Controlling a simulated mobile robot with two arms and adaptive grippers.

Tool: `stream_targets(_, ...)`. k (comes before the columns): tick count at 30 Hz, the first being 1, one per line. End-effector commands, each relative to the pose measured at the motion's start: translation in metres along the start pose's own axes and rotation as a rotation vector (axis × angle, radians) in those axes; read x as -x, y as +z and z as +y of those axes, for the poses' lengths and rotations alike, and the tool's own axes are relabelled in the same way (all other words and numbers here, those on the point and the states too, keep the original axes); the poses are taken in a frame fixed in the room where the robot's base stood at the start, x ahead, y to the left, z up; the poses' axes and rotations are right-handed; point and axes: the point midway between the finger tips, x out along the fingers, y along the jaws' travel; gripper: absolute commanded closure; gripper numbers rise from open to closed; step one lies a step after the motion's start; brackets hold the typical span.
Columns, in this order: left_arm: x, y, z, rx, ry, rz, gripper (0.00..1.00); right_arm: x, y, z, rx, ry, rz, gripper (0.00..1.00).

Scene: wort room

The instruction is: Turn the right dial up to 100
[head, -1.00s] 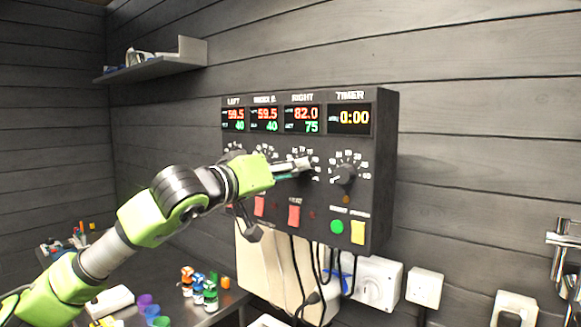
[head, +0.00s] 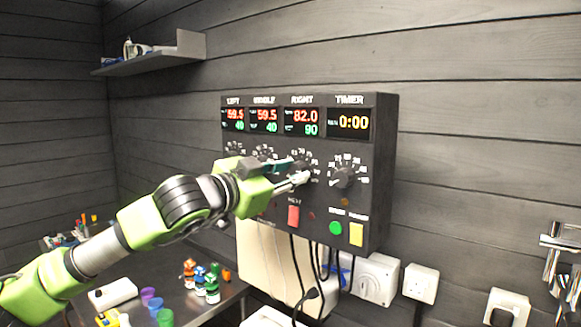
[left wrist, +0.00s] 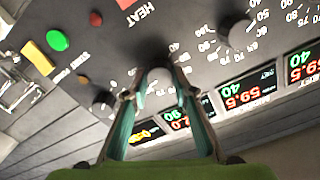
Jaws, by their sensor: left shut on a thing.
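The control panel (head: 385,150) hangs on the dark plank wall. Its RIGHT display (head: 302,122) reads 82.0 in red above 90 in green. The right dial sits below that display and is mostly hidden by my left gripper in the head view. My left gripper (head: 298,180) is shut on the right dial. In the left wrist view the right dial (left wrist: 159,76) shows between the fingertips of my left gripper (left wrist: 158,92). My right gripper is not in view.
The timer dial (head: 344,177) is close on the right. A red switch (head: 293,216), green button (head: 336,228) and yellow button (head: 356,234) lie below. Cables hang under the panel. Small bottles (head: 208,285) stand on the bench at lower left.

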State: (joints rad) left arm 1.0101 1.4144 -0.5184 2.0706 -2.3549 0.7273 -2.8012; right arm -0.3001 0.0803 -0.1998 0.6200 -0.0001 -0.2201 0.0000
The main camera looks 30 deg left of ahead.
Motion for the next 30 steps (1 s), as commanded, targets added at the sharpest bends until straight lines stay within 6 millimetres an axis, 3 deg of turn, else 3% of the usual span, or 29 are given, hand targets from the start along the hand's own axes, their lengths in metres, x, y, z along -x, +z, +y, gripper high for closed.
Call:
stream_targets(15, -0.001, 0.002, 0.001, -0.428, 0.010, -0.013, 0.96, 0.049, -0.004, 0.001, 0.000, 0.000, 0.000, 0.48)
stream_targets(30, -0.001, 0.004, 0.003, -0.581, 0.009, -0.008, 0.96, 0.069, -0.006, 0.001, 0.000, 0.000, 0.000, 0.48)
